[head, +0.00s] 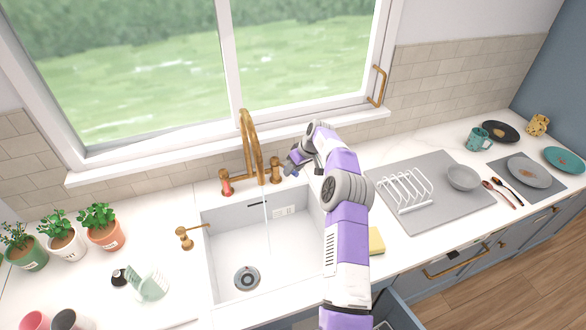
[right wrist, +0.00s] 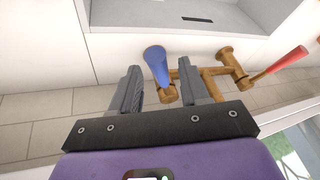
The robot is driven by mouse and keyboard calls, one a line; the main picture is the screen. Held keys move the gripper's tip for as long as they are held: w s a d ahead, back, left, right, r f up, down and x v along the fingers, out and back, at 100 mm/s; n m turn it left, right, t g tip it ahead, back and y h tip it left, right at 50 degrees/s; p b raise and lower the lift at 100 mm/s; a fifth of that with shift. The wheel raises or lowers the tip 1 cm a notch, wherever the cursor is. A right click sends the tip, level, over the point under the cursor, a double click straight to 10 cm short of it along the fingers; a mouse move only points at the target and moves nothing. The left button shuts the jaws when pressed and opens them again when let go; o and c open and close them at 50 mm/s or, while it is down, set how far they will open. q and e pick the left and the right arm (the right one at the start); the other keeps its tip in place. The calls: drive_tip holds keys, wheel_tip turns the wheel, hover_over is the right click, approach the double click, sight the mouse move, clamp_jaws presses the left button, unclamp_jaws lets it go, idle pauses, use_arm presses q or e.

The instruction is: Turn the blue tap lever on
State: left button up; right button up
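The brass tap (head: 252,150) stands behind the sink, with a red lever (head: 226,187) on its left valve and a brass valve (head: 276,172) on its right. A thin, pale stream of water appears to run from its spout into the basin. In the right wrist view the blue lever (right wrist: 157,66) lies between the two fingers of my right gripper (right wrist: 164,88), which is open around it. Contact with the fingers cannot be told. In the head view my right gripper (head: 296,163) is beside the right valve, and the blue lever is hard to make out. My left gripper is not in view.
The white sink (head: 222,245) is below the tap, with a brass dispenser (head: 185,238) to its left. Potted plants (head: 103,228) stand at left. A yellow sponge (head: 376,241) and a grey mat with a white rack (head: 405,190) are at right. The window is behind.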

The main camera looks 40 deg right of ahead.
drive_tip(key=v, duration=0.7)
drive_tip(key=shift+r, duration=0.2)
drive_tip(key=shift+s, duration=0.15)
idle(0.5)
